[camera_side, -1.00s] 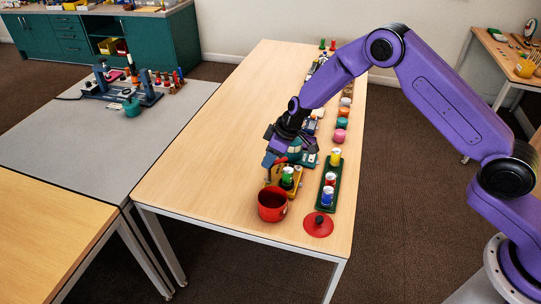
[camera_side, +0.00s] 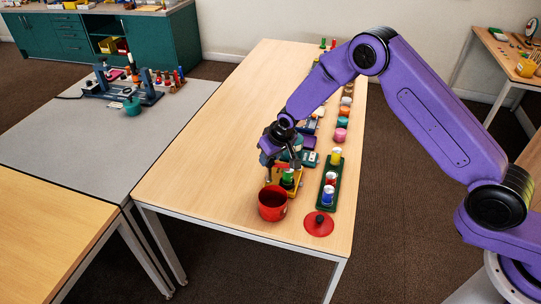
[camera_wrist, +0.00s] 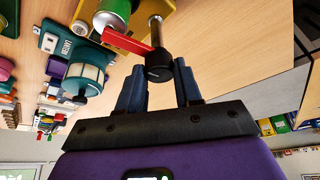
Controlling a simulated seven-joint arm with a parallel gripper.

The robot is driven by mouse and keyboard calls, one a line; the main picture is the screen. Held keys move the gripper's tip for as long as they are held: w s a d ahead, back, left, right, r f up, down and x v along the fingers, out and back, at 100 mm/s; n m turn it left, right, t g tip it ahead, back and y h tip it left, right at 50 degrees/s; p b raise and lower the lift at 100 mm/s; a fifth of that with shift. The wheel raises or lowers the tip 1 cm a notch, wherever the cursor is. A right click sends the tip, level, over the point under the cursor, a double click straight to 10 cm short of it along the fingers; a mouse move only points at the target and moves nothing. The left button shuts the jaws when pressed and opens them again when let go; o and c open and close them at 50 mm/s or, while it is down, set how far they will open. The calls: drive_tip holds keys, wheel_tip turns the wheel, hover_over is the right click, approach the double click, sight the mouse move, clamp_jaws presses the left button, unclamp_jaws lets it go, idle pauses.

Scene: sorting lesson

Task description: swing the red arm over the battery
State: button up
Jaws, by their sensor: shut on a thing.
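A yellow stand (camera_side: 268,183) holds an upright green battery (camera_side: 287,181) with a silver end, also in the wrist view (camera_wrist: 112,12). A metal post (camera_wrist: 155,30) carries a black knob (camera_wrist: 159,66) with the red arm (camera_wrist: 125,42) reaching out from it. In the side view the red arm (camera_side: 284,167) shows at the battery's top, partly hidden by the fingers. In the wrist view it crosses the edge of the battery's end; I cannot tell how fully it covers it. My gripper (camera_wrist: 160,72) has its fingers around the black knob and is shut on it.
A red pot (camera_side: 272,206) stands just in front of the yellow stand. A red lid (camera_side: 319,225) and a dark green tray (camera_side: 325,203) of coloured batteries lie to the right. A teal device (camera_wrist: 75,62) stands close behind. The table's left side is clear.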

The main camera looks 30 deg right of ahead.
drive_tip(key=shift+m+h, duration=0.3)
drive_tip(key=shift+m, duration=0.7)
drive_tip(key=o, duration=1)
drive_tip(key=v, duration=1.7)
drive_tip(key=shift+s+a+r, duration=0.1)
drive_tip(key=shift+a+r, duration=0.15)
